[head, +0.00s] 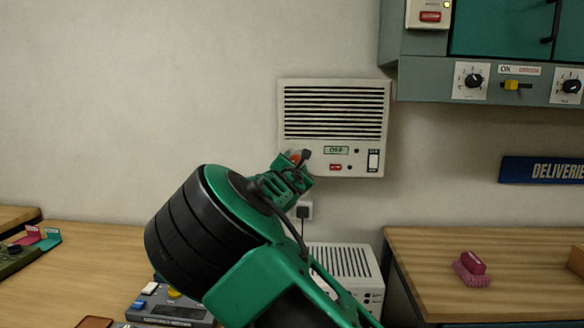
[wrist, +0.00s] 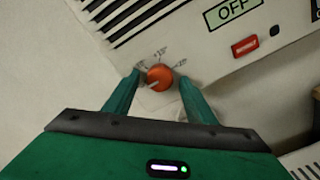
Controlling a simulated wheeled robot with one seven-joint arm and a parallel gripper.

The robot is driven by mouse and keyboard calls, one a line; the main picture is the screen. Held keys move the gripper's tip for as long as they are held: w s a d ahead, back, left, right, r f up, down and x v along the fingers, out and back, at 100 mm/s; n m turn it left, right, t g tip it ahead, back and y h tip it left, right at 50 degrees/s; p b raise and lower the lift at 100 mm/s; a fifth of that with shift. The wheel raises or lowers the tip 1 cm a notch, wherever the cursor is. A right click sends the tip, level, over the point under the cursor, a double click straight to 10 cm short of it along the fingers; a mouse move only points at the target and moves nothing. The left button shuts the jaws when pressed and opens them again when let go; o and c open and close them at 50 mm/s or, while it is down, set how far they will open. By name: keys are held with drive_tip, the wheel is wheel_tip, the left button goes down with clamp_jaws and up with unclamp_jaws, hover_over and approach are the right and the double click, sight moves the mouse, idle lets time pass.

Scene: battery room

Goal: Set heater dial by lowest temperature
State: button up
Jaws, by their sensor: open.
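The heater (head: 334,110) is a pale slatted box on the wall, with a small display that reads OFF (head: 336,150). Its orange dial (wrist: 160,77) shows in the wrist view, with temperature marks around it that are too small to read surely. In the head view the dial (head: 295,158) is mostly hidden by my arm. My gripper (wrist: 158,80) is open, with one green finger on each side of the dial. I cannot tell whether the fingers touch it. A red button (wrist: 245,46) sits to the right of the dial, below the display.
A grey-green cabinet (head: 425,78) with dials and a yellow switch hangs at the upper right. A wooden bench (head: 420,255) with a pink brush (head: 472,268) stands right. A grey device (head: 165,306) sits on the left desk (head: 80,270). A white vented box (head: 345,262) stands below the heater.

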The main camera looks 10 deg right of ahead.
drive_tip(key=c, duration=1.1)
drive_tip(key=shift+o, duration=0.3)
drive_tip(key=m, duration=0.4)
drive_tip(key=shift+m, duration=0.4)
drive_tip(key=m, duration=1.8)
drive_tip(key=shift+s+f+m, duration=0.1)
drive_tip(key=shift+f+m, duration=0.05)
drive_tip(key=shift+m, duration=0.25)
